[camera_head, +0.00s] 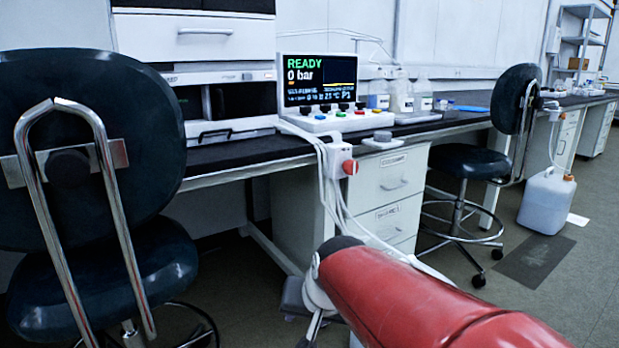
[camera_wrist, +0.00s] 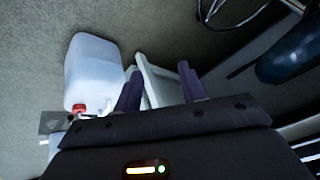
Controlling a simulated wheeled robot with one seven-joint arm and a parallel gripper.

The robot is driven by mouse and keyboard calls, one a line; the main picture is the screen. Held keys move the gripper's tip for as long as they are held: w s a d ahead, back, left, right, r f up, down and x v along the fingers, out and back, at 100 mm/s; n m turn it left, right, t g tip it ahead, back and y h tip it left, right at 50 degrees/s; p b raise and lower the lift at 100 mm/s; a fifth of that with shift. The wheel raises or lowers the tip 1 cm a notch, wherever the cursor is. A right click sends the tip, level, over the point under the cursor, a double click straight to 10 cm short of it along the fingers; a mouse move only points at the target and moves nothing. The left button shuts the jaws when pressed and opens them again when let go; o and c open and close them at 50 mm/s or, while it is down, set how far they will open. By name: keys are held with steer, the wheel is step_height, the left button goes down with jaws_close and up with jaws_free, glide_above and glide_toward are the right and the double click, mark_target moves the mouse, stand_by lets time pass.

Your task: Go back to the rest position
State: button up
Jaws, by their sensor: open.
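My gripper (camera_wrist: 159,70) shows in the wrist view with its two dark purple fingers apart. Nothing is held between them. A white angular thing (camera_wrist: 160,84) lies beyond the fingers, partly hidden by them; I cannot tell whether anything touches it. A whitish jug with a red cap (camera_wrist: 92,65) stands to the left of the fingers, over the grey floor. In the head view I cannot make out my gripper's fingers. A large red cylindrical shape fills the lower right there and hides part of the floor and drawers.
A dark bench top (camera_head: 250,150) carries an instrument with a READY screen (camera_head: 318,80) and several bottles. White drawers (camera_head: 385,180) stand below. Chairs stand at left (camera_head: 75,150) and right (camera_head: 470,162). A jug (camera_head: 546,202) is on the floor at right.

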steer(key=s+d+f+h, duration=0.1)
steer(key=s+d+h, duration=0.2)
steer(key=s+d, duration=1.3)
step_height(320, 180, up, 13)
steer(key=p, duration=1.3)
steer(key=shift+r+n, duration=0.15)
steer(key=shift+n, duration=0.15)
